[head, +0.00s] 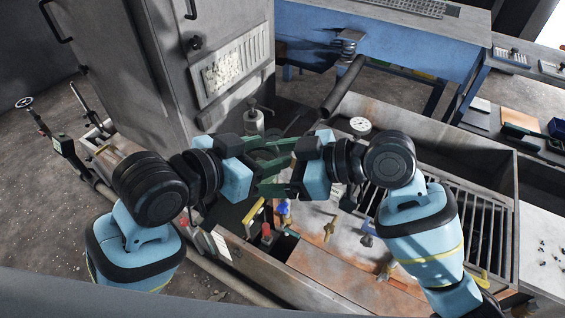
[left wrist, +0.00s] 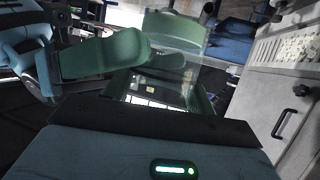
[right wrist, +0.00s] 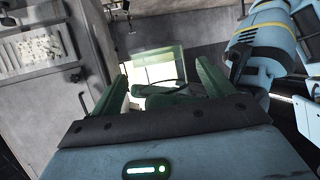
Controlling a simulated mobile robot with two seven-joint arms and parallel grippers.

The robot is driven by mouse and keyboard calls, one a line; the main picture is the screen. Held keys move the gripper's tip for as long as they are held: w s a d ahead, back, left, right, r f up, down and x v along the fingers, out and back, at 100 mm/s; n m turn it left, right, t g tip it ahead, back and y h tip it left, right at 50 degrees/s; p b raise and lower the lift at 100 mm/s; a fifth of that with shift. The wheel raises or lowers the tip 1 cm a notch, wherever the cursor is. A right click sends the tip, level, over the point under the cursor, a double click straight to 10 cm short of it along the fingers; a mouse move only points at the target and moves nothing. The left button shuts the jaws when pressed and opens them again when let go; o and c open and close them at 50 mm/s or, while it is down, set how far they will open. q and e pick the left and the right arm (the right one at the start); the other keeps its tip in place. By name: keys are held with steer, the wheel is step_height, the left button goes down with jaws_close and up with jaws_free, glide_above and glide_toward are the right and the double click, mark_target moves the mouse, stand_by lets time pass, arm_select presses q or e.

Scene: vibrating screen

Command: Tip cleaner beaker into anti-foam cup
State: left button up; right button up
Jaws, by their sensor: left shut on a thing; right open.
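My left gripper (head: 264,166) and my right gripper (head: 290,168) face each other closely above the work area, their green fingers overlapping in the head view. The left gripper is shut on a clear, see-through vessel, likely the cleaner beaker (left wrist: 165,75). It also shows as a pale, clear shape (right wrist: 160,62) between the right fingers in the right wrist view. The right gripper is open, its fingers on either side of that shape; contact cannot be told. Contents and exact tilt of the beaker are unclear. I cannot make out the anti-foam cup for certain.
A grey cabinet (head: 170,75) stands behind the left arm. A bottle with a pump top (head: 253,122) and a round gauge (head: 360,126) are behind the grippers. Below are a red-topped item (head: 266,234), a brass fitting (head: 330,228) and a metal grate (head: 485,225) at right.

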steer(key=c, duration=1.1)
arm_select(q)
steer(key=o, duration=1)
arm_select(e)
steer(key=shift+c, duration=0.3)
arm_select(q)
steer(key=shift+o, duration=0.4)
arm_select(e)
steer(key=shift+r, duration=0.1)
